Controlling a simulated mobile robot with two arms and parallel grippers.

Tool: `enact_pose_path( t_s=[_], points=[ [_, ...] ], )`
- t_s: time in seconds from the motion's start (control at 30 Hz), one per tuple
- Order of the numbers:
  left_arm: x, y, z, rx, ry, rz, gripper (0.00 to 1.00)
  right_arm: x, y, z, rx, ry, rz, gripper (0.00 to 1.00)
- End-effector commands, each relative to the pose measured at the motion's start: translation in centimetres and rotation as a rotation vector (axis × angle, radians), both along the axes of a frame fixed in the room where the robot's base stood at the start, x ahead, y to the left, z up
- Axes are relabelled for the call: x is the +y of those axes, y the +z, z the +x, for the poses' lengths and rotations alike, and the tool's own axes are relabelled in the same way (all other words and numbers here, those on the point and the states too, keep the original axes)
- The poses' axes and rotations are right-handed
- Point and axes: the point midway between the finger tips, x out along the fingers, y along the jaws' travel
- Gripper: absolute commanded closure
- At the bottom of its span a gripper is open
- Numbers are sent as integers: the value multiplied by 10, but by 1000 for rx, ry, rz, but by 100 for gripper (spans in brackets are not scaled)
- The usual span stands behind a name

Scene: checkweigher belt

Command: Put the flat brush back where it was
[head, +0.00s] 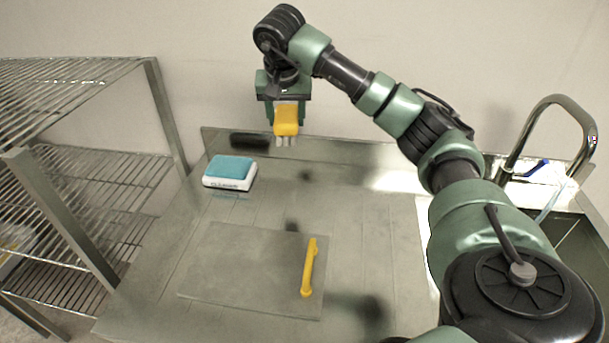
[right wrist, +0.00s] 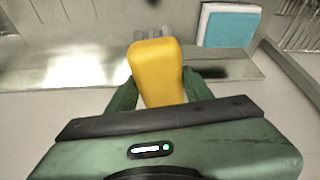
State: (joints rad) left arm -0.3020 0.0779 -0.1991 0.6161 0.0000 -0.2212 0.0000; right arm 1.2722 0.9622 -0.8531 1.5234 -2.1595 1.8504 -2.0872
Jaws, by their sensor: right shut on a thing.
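The flat brush (head: 287,119) has a yellow body and pale bristles that point down. My right gripper (head: 286,101) is shut on its yellow body and holds it up near the back of the steel worktop. My left gripper is not in view.
A blue-and-white box (head: 230,172) sits at the back left of the worktop (head: 370,235). A yellow handle-shaped tool (head: 309,268) lies on the right part of a grey mat (head: 235,262). A wire rack (head: 110,185) stands left, a tap (head: 548,105) and sink right.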

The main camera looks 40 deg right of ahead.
Motion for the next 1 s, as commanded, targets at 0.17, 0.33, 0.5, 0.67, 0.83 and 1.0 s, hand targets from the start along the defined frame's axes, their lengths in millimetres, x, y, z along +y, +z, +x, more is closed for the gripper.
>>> enact_pose_path(
  t_s=[0.17,0.33,0.5,0.67,0.83,1.0],
  points=[
    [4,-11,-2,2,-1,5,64,-42,11,-3,-2,-121,0,87],
    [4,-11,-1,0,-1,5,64,-54,4,-5,4,-154,-2,87],
    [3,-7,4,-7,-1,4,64,-54,-36,-6,8,-155,-4,87],
    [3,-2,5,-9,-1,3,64,-53,-79,-6,8,-154,-4,87],
    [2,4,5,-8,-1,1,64,-53,-119,-5,4,-154,-2,87],
    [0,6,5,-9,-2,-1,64,-53,-139,-5,1,-154,-2,87]
  ],
)
